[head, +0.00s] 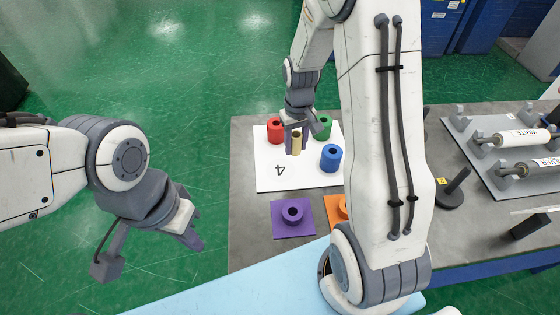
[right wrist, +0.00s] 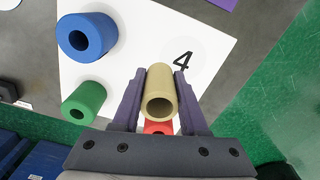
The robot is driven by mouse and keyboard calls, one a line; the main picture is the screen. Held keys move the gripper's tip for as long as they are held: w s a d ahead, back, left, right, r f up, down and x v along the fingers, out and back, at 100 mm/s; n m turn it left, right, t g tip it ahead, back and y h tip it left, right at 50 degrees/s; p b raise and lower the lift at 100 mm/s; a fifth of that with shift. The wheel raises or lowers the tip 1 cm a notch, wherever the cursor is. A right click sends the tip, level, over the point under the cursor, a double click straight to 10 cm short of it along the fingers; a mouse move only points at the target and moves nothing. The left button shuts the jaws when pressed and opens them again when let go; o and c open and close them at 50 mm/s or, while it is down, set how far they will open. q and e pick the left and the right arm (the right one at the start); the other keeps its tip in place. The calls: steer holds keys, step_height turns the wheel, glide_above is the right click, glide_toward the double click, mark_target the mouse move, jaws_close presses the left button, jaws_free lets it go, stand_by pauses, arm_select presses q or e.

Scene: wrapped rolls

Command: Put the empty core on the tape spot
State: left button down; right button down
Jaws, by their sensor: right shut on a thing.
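The empty core is a plain tan tube (head: 296,141), upright between the fingers of my right gripper (head: 295,148). In the right wrist view, my right gripper (right wrist: 159,82) is shut on this core (right wrist: 161,104). The core is over the white sheet (head: 270,182), in front of the red roll (head: 274,126). A pale round spot marked 4 (right wrist: 198,46) is on the sheet, beside the core in the wrist view; the 4 shows in the head view (head: 280,169). My left gripper (head: 192,230) hangs over the floor at the left, its jaw opening unclear.
Green (head: 325,121) and blue (head: 331,161) rolls stand on the sheet. A purple mat (head: 278,222) with a purple piece and an orange mat (head: 332,208) lie in front. A rack with white rollers (head: 508,138) and a black post (head: 457,181) are at the right.

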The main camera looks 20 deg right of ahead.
glide_above(280, 170)
step_height(280, 170, down, 2)
steer(key=shift+s+d+f+p, duration=0.1)
steer(key=shift+d+f+p, duration=0.1)
steer(key=shift+p, duration=0.1)
steer(key=shift+a+f, duration=0.15)
steer(key=shift+f, duration=0.05)
step_height(280, 170, down, 3)
steer(key=shift+f+p, duration=0.15)
steer(key=shift+p, duration=0.3)
steer(key=shift+f, duration=0.25)
steer(key=shift+f, duration=0.2)
steer(key=shift+c, duration=2.2)
jaws_free()
steer(key=shift+r, duration=0.1)
